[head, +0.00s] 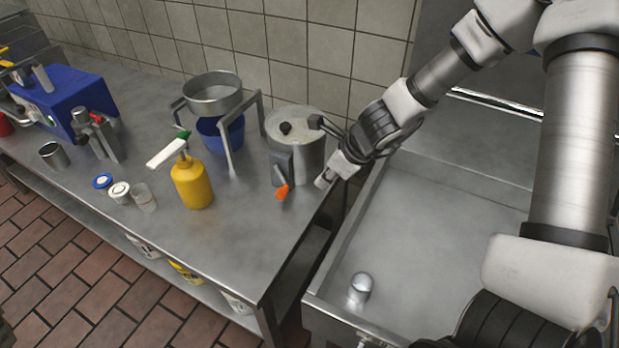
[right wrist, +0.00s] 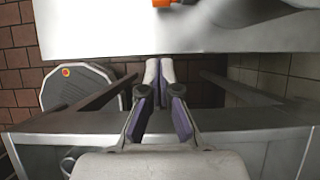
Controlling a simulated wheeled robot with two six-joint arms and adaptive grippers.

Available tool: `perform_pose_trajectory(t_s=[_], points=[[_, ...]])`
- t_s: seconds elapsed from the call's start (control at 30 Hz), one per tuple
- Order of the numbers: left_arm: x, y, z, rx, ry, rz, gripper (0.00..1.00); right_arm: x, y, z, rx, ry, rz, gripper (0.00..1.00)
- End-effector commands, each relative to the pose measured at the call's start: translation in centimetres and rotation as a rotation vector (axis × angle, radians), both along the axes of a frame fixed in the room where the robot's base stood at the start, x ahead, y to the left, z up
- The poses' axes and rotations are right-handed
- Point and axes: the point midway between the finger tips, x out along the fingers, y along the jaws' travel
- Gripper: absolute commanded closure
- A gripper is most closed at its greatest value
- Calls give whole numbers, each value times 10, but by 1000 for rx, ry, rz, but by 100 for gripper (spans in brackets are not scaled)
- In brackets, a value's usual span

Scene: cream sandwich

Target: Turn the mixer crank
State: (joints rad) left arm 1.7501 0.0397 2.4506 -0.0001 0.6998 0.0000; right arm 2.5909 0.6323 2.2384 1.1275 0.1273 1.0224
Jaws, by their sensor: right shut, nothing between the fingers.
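The mixer (head: 297,147) looks like a metal drum with a pale lid and a black knob, near the right end of the steel counter. A dark bar (head: 327,126) at its upper right looks like the crank. An orange-tipped lever (head: 283,191) sticks out low on its front. My right gripper (head: 325,180) is just right of the drum, shut and empty, apart from the orange lever. In the right wrist view its fingers (right wrist: 153,66) meet by the counter edge, and an orange part (right wrist: 162,3) shows at the top. My left gripper is not in view.
A yellow bottle (head: 193,184) and a metal sieve on a stand (head: 212,97) over a blue bowl (head: 220,134) stand left of the drum. A blue machine (head: 70,98) is farther left. A sink basin (head: 440,226) lies right of the counter, with a metal cup (head: 360,287).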

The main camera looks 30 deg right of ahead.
Motion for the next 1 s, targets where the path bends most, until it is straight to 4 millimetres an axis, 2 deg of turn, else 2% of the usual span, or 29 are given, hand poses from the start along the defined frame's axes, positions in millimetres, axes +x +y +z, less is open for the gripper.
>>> perform_pose_trajectory(t_s=[0.03, 0.4, 0.47, 0.63, 1.0], points=[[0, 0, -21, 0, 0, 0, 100, 4, 2, -20, -4, 0, 3, 100], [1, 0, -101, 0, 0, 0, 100, 38, 22, -90, -4, -1, 3, 100], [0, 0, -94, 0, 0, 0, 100, 48, 28, -83, -7, -2, 5, 100], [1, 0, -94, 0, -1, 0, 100, 66, 38, -86, -3, -1, 3, 100], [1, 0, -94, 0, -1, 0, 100, 70, 41, -86, 0, -1, 2, 100]])
